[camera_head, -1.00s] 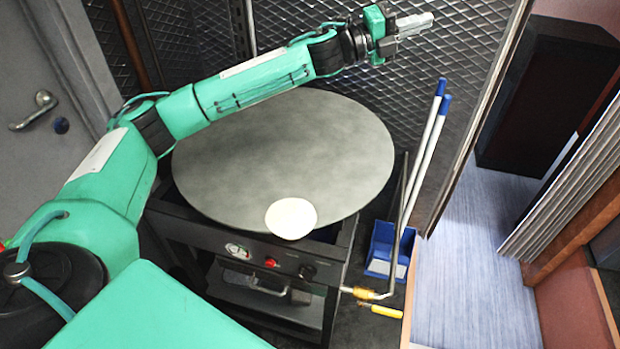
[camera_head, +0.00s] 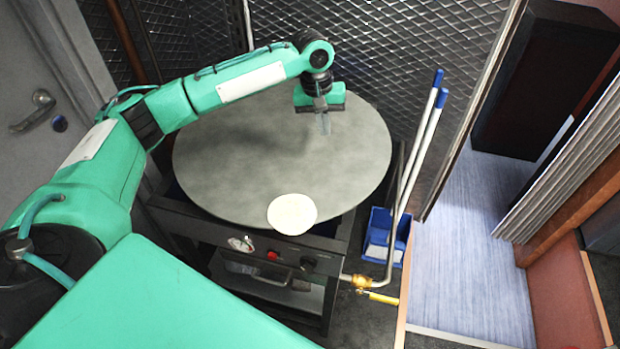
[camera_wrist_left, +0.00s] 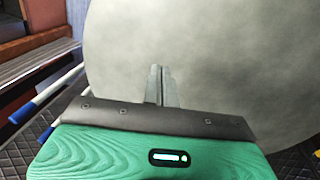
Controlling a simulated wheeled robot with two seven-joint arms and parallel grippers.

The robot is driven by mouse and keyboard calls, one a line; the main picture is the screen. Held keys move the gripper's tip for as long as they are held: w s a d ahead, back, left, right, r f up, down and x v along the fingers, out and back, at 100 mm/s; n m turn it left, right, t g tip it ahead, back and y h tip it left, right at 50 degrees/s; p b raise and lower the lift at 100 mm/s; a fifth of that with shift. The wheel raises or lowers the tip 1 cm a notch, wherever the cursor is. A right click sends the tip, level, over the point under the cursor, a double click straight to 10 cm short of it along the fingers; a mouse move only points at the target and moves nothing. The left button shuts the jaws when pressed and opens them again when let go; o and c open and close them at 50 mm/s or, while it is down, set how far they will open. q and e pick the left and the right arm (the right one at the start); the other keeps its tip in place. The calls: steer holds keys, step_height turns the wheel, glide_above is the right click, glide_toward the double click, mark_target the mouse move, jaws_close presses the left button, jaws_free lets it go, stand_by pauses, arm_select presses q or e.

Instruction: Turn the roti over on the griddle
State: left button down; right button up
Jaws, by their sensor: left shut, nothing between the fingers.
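The roti (camera_head: 292,214) is a pale round disc lying flat at the front edge of the griddle, close to the control panel. The griddle (camera_head: 230,160) is a large grey round plate on a dark stand; it also fills much of the left wrist view (camera_wrist_left: 230,60). My left gripper (camera_head: 324,124) points down over the right part of the griddle, behind and to the right of the roti, apart from it. Its fingers are together and empty, as the left wrist view (camera_wrist_left: 158,84) also shows. The roti is not in the left wrist view. My right gripper is not in view.
A blue bin (camera_head: 386,238) with blue-capped white poles (camera_head: 427,130) stands right of the griddle. A yellow-handled gas valve (camera_head: 380,297) sticks out at the stand's front right. A mesh wall (camera_head: 400,50) closes off the back.

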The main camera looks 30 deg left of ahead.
mark_target(311, 197)
arm_select(q)
steer(key=s+n+g, duration=0.2)
steer(key=s+g, duration=0.1)
steer(key=s, duration=0.3)
steer(key=x, duration=0.3)
steer(key=p+x, duration=0.1)
steer(key=x, duration=0.5)
steer(key=shift+a+f+p, duration=0.1)
steer(key=shift+a+p, duration=0.2)
steer(key=shift+a, duration=0.05)
steer(key=s, duration=0.1)
steer(key=s+d+p, duration=0.1)
steer(key=shift+s+d+f, duration=0.15)
steer(key=shift+s+d, duration=0.4)
steer(key=shift+s, duration=0.15)
steer(key=shift+f, duration=0.1)
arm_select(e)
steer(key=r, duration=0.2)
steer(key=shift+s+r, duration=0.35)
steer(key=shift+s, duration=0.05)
